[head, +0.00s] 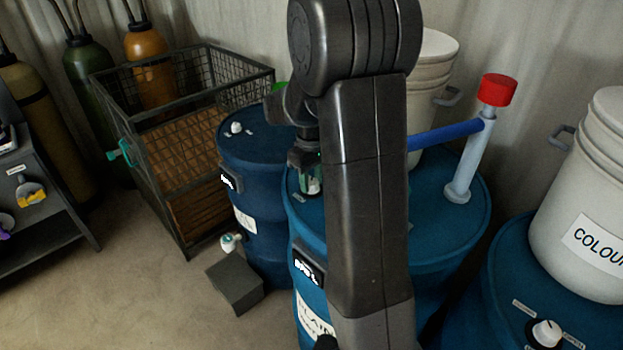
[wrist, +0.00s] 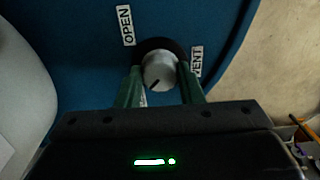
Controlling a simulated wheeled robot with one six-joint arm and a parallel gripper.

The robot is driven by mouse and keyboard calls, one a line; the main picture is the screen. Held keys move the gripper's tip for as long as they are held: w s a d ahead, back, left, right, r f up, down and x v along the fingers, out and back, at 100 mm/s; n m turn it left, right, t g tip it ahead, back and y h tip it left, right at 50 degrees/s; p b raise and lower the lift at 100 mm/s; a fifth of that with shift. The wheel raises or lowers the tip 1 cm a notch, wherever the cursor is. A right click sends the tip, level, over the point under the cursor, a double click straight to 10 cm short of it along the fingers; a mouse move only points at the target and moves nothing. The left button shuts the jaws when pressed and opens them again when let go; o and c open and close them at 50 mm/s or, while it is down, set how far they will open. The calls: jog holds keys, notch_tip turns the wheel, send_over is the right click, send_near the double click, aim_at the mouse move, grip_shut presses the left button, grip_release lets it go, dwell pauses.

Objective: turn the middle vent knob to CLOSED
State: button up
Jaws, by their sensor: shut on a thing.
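The middle vent knob (wrist: 159,71) is a pale round knob with a dark pointer line on a black base, on top of the middle blue drum (head: 455,225). My gripper (wrist: 160,77) is shut on it, with a green finger on each side. In the head view my gripper (head: 311,180) is low over the drum top, partly behind my arm. In the wrist view the pointer line is toward the lower left of the knob. The OPEN label (wrist: 126,25) is up and left, and the VENT label (wrist: 196,61) is to the right. A label between the fingers is mostly hidden.
A blue pipe (head: 446,134) and a white post with a red cap (head: 497,89) stand on the middle drum. Other drums with knobs stand left (head: 262,150) and right (head: 500,290). A wire crate (head: 180,235) is further left.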

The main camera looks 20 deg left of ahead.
aim_at(312, 181)
jog(key=shift+r, duration=0.1)
dwell(0.3)
jog(key=o, duration=1)
notch_tip(312, 181, up, 14)
jog(key=b, duration=0.1)
jog(key=shift+f, duration=0.25)
notch_tip(312, 181, down, 14)
jog(key=shift+r+p, duration=0.2)
jog(key=shift+p, duration=0.35)
jog(key=shift+r, duration=0.1)
